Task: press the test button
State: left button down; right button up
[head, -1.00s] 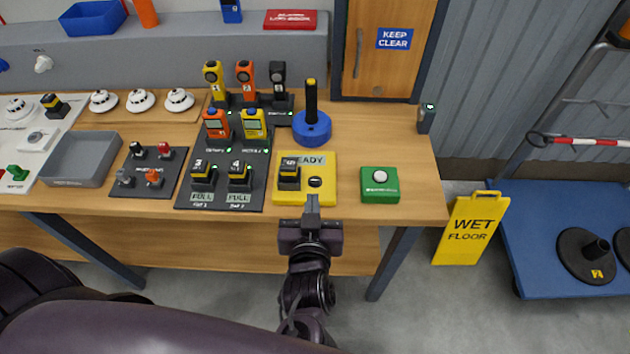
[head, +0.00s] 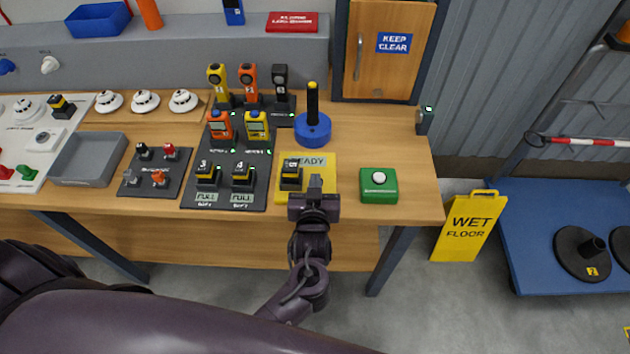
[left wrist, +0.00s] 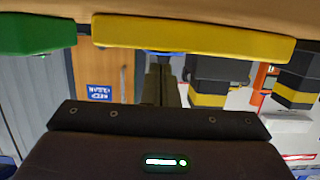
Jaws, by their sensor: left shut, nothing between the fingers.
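A green box (head: 379,190) with a round white button (head: 379,178) on top sits near the table's front right edge; its small label is too small to read. To its left is a yellow box (head: 322,166) marked READY, holding a black-and-yellow block (head: 291,174). My left gripper (head: 315,183) is shut and empty at the front of the yellow box, left of the green box. It hides the yellow box's front right part. In the left wrist view the fingers (left wrist: 160,84) point toward the yellow box (left wrist: 190,34), and the green box (left wrist: 36,34) is at the left. My right gripper is not in view.
A blue round base with a black post (head: 312,128) stands behind the yellow box. A dark charger board (head: 226,186) with several devices is to the left. Bare wood lies around the green box. A wet floor sign (head: 468,226) stands right of the table.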

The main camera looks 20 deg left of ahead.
pick_arm(q)
jog(key=shift+f, duration=0.3)
